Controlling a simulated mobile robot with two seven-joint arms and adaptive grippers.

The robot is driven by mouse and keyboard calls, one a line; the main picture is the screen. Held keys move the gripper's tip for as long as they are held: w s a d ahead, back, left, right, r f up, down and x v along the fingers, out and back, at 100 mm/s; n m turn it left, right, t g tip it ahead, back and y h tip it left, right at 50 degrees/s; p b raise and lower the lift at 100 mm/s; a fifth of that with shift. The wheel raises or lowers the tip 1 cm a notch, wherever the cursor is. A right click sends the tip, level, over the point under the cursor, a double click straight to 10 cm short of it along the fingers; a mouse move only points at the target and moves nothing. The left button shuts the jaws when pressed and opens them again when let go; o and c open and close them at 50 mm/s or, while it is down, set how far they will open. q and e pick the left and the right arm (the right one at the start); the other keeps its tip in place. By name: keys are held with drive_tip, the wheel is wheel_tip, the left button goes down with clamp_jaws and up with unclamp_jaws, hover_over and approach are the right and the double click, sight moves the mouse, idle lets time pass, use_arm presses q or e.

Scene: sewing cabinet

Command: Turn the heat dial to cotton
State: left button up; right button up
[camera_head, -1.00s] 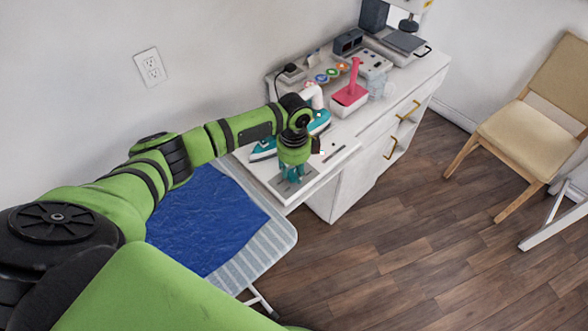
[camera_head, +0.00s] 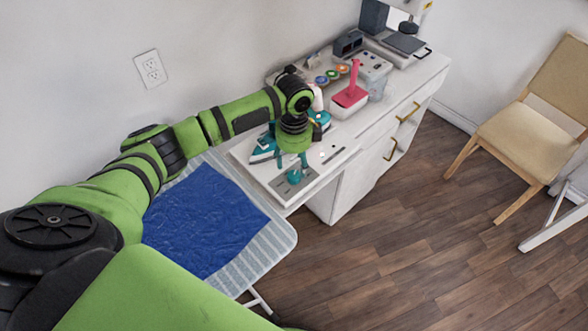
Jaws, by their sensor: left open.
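The heat dial (camera_head: 294,176) is a small teal knob on a grey plate (camera_head: 310,178) at the front left corner of the white cabinet top. Its markings are too small to read. My left gripper (camera_head: 291,163) is open and points down just above the dial, with its teal fingers spread apart. I cannot tell whether a fingertip touches the dial. My right gripper is not in view.
An ironing board (camera_head: 283,238) with a blue cloth (camera_head: 205,222) stands to the left. A chair (camera_head: 530,140) stands right, beyond open floor.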

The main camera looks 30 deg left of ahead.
sight(294, 175)
use_arm(q)
wheel_tip(294, 175, up, 7)
idle(0.3)
drive_tip(key=shift+f, duration=0.1)
